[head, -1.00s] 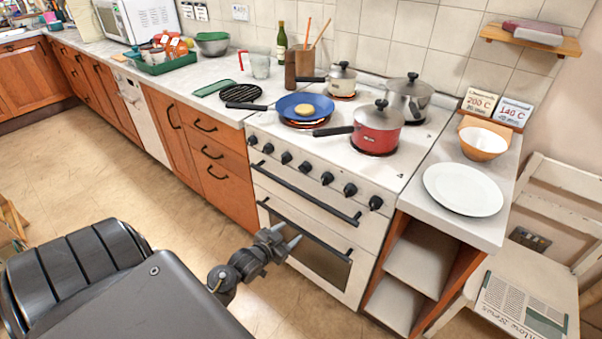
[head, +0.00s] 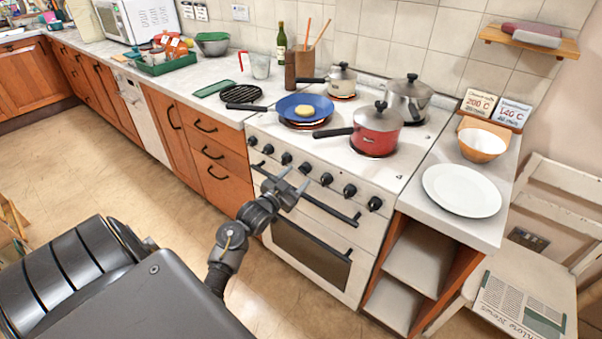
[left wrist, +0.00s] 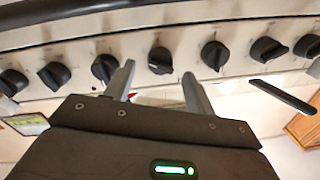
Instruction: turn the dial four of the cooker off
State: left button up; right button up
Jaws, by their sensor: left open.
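The white cooker (head: 310,220) has a row of black dials along its front. Dial four (head: 304,168), the middle one of the row, shows just beyond my left fingertips in the head view. My left gripper (head: 293,179) is open and empty in front of the panel, above the oven door. In the left wrist view, its two fingers (left wrist: 158,85) stand apart, with dial four (left wrist: 160,60) in the gap between them and a little beyond the tips. The fingers appear clear of it. I cannot tell its setting for certain. My right gripper is not in view.
Neighbouring dials (left wrist: 104,67) and (left wrist: 214,55) sit close on either side of dial four. The oven handle (head: 322,205) runs below the panel. A blue pan (head: 318,103), a red pot (head: 377,128) and other pots stand on the hob. The floor before the cooker is clear.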

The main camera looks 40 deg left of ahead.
aim_at(304, 169)
pick_arm(q)
jog(key=shift+w+a, duration=0.15)
jog(key=shift+w, duration=1.3)
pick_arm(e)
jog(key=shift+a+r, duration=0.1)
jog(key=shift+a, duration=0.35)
pick_arm(q)
jog(key=shift+c, duration=0.2)
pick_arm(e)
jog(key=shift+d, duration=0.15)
